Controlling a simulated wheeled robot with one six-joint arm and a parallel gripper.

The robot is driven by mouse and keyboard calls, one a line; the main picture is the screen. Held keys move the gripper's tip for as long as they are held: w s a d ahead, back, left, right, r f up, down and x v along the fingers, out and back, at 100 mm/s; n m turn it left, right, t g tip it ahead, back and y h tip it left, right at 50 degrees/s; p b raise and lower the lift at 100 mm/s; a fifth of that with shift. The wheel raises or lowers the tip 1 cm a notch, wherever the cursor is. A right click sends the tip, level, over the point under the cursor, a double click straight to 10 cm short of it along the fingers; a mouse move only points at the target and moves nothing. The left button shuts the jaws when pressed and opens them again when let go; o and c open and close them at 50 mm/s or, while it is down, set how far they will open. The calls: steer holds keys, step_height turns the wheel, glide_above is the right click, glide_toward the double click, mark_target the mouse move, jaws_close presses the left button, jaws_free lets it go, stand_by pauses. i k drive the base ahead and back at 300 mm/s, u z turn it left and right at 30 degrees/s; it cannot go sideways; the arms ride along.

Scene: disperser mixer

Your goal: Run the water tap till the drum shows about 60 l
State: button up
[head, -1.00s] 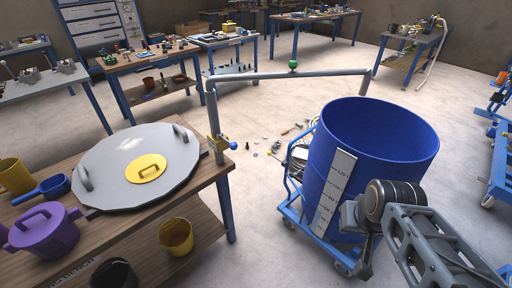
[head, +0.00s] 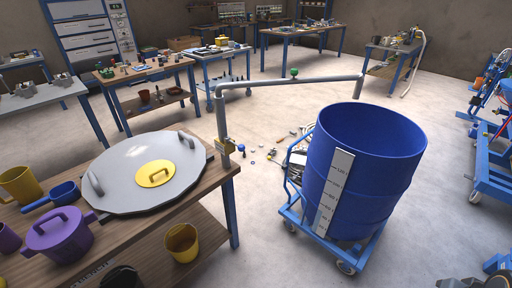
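The blue drum (head: 372,175) stands upright on a blue wheeled trolley (head: 345,262). A white level scale (head: 333,190) runs down its side; its small figures are hard to read, and I see no clear level mark. The drum's inside shows plain blue; its bottom is hidden. A grey water pipe (head: 290,82) rises at the table's corner and reaches across, its spout end (head: 359,88) bent down at the drum's far rim. I see no water stream. My gripper is not in view.
A round grey lid (head: 190,165) with a yellow hatch lies on the wooden table (head: 150,235), beside purple, blue and yellow vessels. A green knob (head: 294,72) sits on the pipe. Small loose parts lie on the floor between table and drum.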

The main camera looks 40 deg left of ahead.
mark_target(241, 148)
steer(key=u, duration=0.65)
steer(key=i, duration=0.8)
steer(key=u, duration=0.85)
